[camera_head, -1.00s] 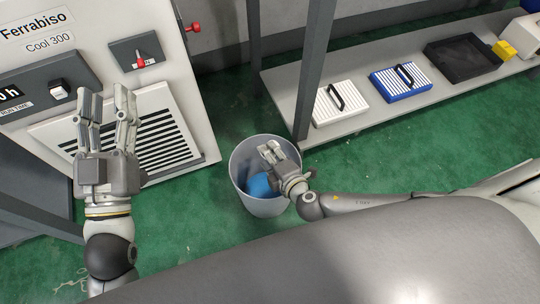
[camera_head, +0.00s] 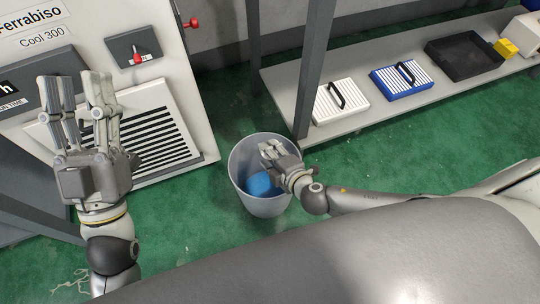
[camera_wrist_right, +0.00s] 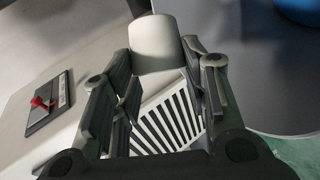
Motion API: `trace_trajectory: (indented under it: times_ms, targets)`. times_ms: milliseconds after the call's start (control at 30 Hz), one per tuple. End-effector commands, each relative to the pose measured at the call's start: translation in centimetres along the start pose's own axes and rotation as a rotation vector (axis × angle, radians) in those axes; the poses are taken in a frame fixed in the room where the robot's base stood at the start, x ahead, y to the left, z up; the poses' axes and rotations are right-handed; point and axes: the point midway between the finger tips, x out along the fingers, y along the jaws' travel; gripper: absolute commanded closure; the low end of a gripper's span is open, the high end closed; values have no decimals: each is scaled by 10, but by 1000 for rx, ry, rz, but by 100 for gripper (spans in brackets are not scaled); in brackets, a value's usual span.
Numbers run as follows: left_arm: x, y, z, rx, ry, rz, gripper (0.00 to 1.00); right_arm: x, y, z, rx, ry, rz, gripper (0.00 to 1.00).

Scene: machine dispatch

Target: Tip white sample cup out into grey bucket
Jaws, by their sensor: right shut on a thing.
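The grey bucket (camera_head: 264,207) stands on the green floor, and its wall also fills the upper right of the right wrist view (camera_wrist_right: 235,75). My right gripper (camera_head: 270,151) is over the bucket's mouth. In the right wrist view the white sample cup (camera_wrist_right: 155,43) is between the fingertips, and the gripper is shut on it. The cup's opening and contents cannot be made out, and in the head view the fingers largely hide it. My left gripper (camera_head: 74,88) is open and empty, raised in front of the machine.
A blue object (camera_head: 260,184) lies inside the bucket. The white machine (camera_head: 128,20) with a vent grille stands behind my left gripper. A low shelf (camera_head: 290,92) at right holds a white case (camera_head: 325,108), a blue case (camera_head: 390,85) and a black tray (camera_head: 450,68).

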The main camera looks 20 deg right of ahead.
Motion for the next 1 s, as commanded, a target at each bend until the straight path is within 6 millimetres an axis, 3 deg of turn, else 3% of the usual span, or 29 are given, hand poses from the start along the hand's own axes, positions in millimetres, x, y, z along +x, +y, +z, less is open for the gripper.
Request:
trace_trajectory:
  times_ms: [133,267,533,667,1000]
  targets:
    - [-2,2,-16,-6,93,3,60,0,1,1,23,14,-9,83]
    - [-2,2,-19,-6,103,3,60,0,2,2,46,27,-20,83]
    - [0,1,-6,-2,31,0,60,4,5,10,202,96,-106,83]
    - [-1,1,-10,-3,54,1,60,5,4,12,324,148,-172,83]
    - [0,-2,15,3,-87,-4,60,5,4,12,367,167,-197,83]
